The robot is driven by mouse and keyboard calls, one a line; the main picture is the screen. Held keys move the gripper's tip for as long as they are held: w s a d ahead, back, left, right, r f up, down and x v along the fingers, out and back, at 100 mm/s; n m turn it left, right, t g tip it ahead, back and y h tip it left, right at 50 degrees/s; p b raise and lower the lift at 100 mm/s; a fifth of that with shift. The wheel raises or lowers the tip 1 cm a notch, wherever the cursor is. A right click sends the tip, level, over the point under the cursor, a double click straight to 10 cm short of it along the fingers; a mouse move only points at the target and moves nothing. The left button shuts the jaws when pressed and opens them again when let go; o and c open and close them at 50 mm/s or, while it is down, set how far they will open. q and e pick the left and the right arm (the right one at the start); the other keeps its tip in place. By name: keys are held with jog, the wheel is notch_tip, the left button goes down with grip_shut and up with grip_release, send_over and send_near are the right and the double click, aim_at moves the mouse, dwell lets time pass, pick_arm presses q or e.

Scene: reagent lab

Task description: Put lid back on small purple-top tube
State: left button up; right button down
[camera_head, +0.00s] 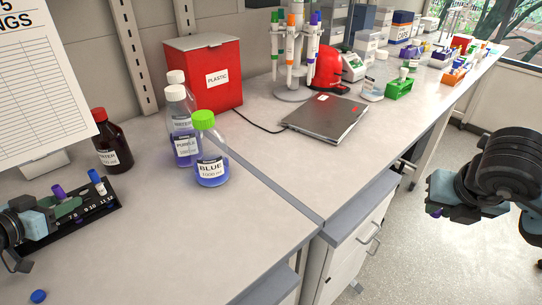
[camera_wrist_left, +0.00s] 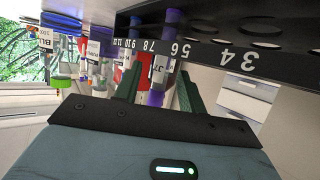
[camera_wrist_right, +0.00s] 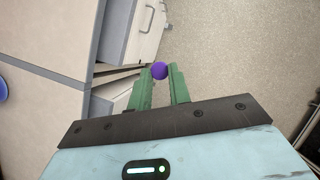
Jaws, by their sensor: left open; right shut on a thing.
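A black numbered tube rack (camera_head: 108,213) stands at the left of the bench. In it are a tube with a purple top end (camera_head: 58,191) and a blue-capped tube (camera_head: 97,178). My left gripper (camera_head: 66,207) is open at the rack. In the upside-down left wrist view, the purple-ended tube (camera_wrist_left: 157,98) stands upright between its spread green fingers. Whether they touch it is unclear. My right gripper (camera_wrist_right: 160,82) is shut on a small purple lid (camera_wrist_right: 160,70), out over the floor right of the bench. Only a speck of the lid shows in the head view.
A blue cap (camera_head: 38,296) lies at the bench's front left. A brown bottle (camera_head: 112,150), a green-capped blue bottle (camera_head: 210,160) and a purple bottle (camera_head: 181,135) stand behind the rack. A laptop (camera_head: 325,117) lies farther back. The bench's front middle is clear.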

pick_arm(q)
jog(key=shift+w+d+f, duration=0.15)
jog(key=shift+w+f, duration=0.1)
jog(key=shift+w, duration=0.3)
jog(key=shift+c, duration=0.2)
grip_shut()
